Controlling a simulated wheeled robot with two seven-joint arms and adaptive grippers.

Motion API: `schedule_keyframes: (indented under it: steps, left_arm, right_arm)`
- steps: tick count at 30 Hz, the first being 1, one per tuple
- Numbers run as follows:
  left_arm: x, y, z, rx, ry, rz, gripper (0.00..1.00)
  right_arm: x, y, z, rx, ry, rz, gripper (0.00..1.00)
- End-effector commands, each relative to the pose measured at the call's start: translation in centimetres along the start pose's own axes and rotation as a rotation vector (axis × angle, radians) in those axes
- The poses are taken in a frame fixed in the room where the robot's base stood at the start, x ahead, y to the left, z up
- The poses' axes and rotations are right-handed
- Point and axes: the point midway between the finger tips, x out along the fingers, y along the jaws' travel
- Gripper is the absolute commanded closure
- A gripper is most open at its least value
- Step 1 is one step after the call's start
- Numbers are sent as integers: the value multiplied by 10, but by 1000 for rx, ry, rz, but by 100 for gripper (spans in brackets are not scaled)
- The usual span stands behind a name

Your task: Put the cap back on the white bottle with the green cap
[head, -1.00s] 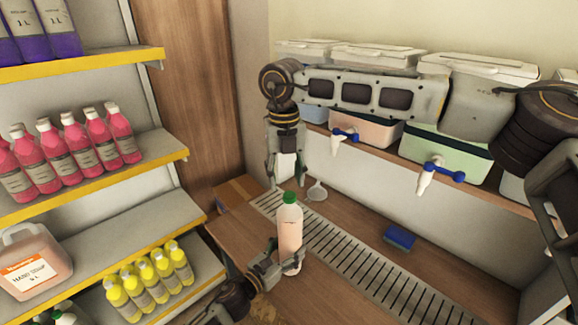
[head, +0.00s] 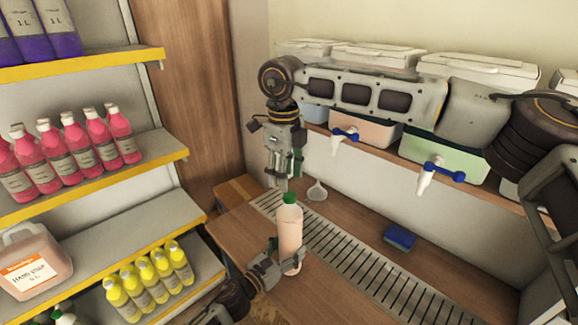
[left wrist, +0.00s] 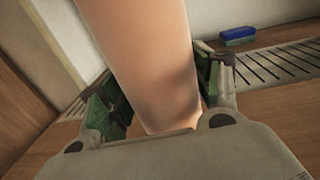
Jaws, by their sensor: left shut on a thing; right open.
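The white bottle (head: 289,232), showing pale pink contents, stands upright at the front edge of the drain grille. Its green cap (head: 290,197) sits on its top; I cannot tell whether it is tightened. My left gripper (head: 287,264) is shut around the lower part of the bottle. The left wrist view shows the bottle body (left wrist: 150,60) between the green-padded fingers. My right gripper (head: 281,183) is open, pointing down just above and left of the cap, apart from it as far as I can tell.
A white funnel or scoop (head: 316,190) lies behind the bottle. A blue sponge (head: 399,237) lies right on the counter by the drain grille (head: 345,262). Tubs with taps (head: 437,175) line the shelf behind. Shelves with pink bottles (head: 75,147) stand left.

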Motion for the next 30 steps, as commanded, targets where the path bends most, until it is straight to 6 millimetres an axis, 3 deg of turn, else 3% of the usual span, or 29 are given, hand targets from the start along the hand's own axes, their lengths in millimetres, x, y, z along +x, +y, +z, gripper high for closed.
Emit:
schedule_keyframes:
  steps: [30]
  left_arm:
    - [-1,-1,-2,-2,4,-1,100]
  right_arm:
    - [-6,-1,-1,-816,0,0,52]
